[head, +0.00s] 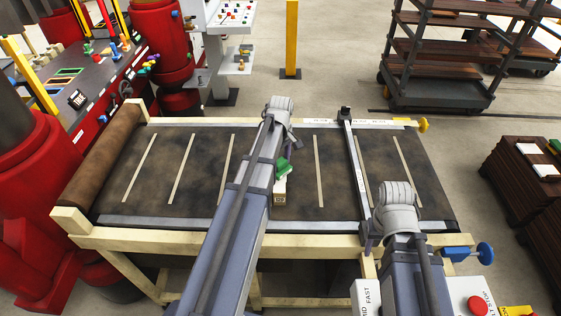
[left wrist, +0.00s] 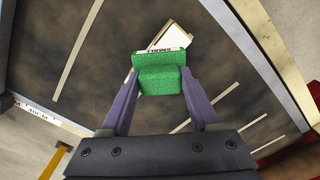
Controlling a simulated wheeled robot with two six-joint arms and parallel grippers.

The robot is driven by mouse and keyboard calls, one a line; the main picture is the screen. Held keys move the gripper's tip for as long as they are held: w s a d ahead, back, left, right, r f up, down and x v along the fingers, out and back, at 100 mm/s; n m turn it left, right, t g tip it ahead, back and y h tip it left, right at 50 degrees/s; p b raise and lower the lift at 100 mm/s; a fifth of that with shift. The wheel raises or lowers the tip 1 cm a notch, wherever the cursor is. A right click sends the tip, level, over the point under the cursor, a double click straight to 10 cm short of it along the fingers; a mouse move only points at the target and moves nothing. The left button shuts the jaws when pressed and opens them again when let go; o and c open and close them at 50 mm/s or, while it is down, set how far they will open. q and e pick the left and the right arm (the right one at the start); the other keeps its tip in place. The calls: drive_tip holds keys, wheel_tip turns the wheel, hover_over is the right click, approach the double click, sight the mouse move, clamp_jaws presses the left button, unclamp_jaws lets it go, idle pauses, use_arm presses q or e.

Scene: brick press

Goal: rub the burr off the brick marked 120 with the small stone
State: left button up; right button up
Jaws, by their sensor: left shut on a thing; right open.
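A pale brick (head: 280,192) with a small dark mark on its front face lies on the dark belt table. The mark is too small to read, and my left arm hides part of the brick. A green stone (left wrist: 160,80) with a white lettered edge is between the purple fingers of my left gripper (left wrist: 160,98), which is shut on it. In the head view the stone (head: 282,166) is just above or against the brick; I cannot tell if they touch. In the left wrist view the brick (left wrist: 178,36) shows behind the stone. My right gripper (head: 367,237) is open near the table's front edge.
The dark table top (head: 210,180) has pale cross lines and free room left of my left arm. A metal bar (head: 354,165) crosses the table near my right arm. A brown roller (head: 110,150) stands at the left end. A shelf rack (head: 440,60) stands behind right.

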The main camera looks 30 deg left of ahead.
use_arm(q)
drive_tip(key=shift+r+p, duration=0.35)
drive_tip(key=shift+r, duration=0.35)
use_arm(e)
drive_tip(key=shift+r, duration=0.75)
use_arm(q)
wheel_tip(320, 180, up, 3)
drive_tip(key=p, duration=0.3)
use_arm(e)
wheel_tip(320, 180, up, 3)
drive_tip(key=shift+f, duration=0.1)
use_arm(q)
drive_tip(key=shift+s, duration=0.1)
